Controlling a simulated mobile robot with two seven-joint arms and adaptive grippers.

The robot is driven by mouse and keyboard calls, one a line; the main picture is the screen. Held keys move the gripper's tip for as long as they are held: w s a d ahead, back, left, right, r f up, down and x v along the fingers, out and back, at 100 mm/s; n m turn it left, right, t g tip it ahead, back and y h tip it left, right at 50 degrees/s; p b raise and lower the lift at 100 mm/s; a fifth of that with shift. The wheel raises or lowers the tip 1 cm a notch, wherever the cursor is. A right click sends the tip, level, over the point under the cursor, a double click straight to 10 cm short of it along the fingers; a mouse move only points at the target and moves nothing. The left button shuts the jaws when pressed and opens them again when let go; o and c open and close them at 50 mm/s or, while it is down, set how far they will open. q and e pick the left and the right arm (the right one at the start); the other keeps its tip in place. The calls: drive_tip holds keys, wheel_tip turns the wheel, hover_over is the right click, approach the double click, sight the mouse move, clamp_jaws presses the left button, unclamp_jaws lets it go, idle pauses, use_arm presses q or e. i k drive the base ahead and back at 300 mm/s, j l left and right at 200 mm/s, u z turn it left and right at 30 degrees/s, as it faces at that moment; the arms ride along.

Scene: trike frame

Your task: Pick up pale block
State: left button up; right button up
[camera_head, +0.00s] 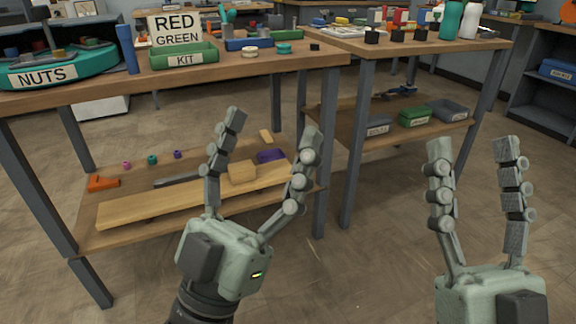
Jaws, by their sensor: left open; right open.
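A pale wooden block (242,172) sits on the lower shelf of the left table, by the long light plank. It shows between the two fingers of my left gripper (273,130). That gripper is open and empty, with its fingers pointing up in the picture; I cannot tell how far it is from the block. A smaller pale piece (266,136) lies further back on the same shelf. My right gripper (473,148) is open and empty, in front of the right table and well right of the block.
The long plank (150,207) lies along the lower shelf (100,236). A purple piece (271,156), an orange bracket (103,183) and a grey bar (178,180) are near it. Table legs (327,150) and the tabletop (215,71) bound the shelf. Floor at right is clear.

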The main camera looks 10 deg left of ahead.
sight(239, 172)
drive_tip(key=u, duration=0.75)
drive_tip(key=i+l, duration=0.05)
